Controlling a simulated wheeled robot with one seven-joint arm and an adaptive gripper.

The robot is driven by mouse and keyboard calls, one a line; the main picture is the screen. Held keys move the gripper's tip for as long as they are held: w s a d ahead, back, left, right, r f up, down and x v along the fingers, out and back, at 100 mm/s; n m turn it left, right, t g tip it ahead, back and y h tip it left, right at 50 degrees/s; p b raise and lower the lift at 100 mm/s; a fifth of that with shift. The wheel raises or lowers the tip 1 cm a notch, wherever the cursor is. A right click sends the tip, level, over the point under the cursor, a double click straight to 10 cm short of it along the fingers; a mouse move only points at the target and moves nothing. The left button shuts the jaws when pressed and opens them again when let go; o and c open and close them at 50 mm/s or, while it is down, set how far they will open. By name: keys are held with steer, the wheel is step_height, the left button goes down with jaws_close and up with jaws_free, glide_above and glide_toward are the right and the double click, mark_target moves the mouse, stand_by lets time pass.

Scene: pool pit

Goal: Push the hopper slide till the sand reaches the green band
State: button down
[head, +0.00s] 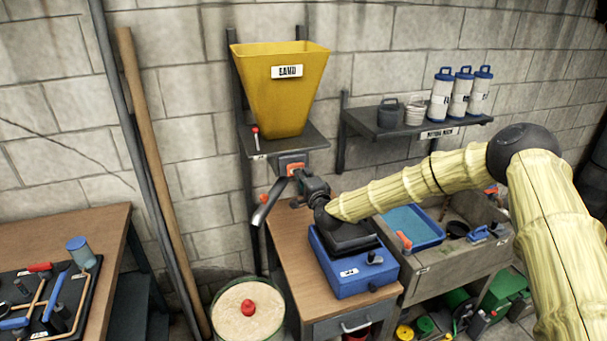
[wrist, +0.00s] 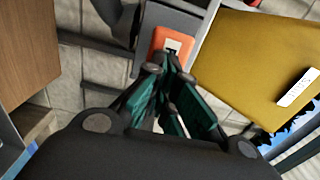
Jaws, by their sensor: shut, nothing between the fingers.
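The yellow hopper (head: 285,85), labelled SAND, sits on a dark wall bracket; its side also shows in the wrist view (wrist: 250,60). Below it is the orange slide (head: 294,167), which also shows in the wrist view (wrist: 172,40). A grey chute (head: 268,203) slopes down to the left. My gripper (head: 298,180) is shut and empty at the slide. In the wrist view its fingertips (wrist: 168,66) are at the slide's near edge; I cannot tell whether they touch. No green band or sand level can be made out.
A blue scale-like box (head: 352,282) with a dark top stands on the wooden bench (head: 288,232) under my arm. A sand-topped drum (head: 230,309) with a red knob stands left of it. A sink with a blue tray (head: 410,228) is at right. A shelf (head: 385,128) holds canisters.

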steer(key=b+x, duration=0.4)
steer(key=b, duration=0.1)
steer(key=shift+f+b, duration=0.15)
steer(key=shift+b, duration=0.15)
steer(key=shift+w+a+r+b, duration=0.15)
steer(key=shift+w+r+b, duration=0.15)
steer(key=shift+w+b, duration=0.3)
steer(key=b+v, duration=0.4)
steer(key=v, duration=1)
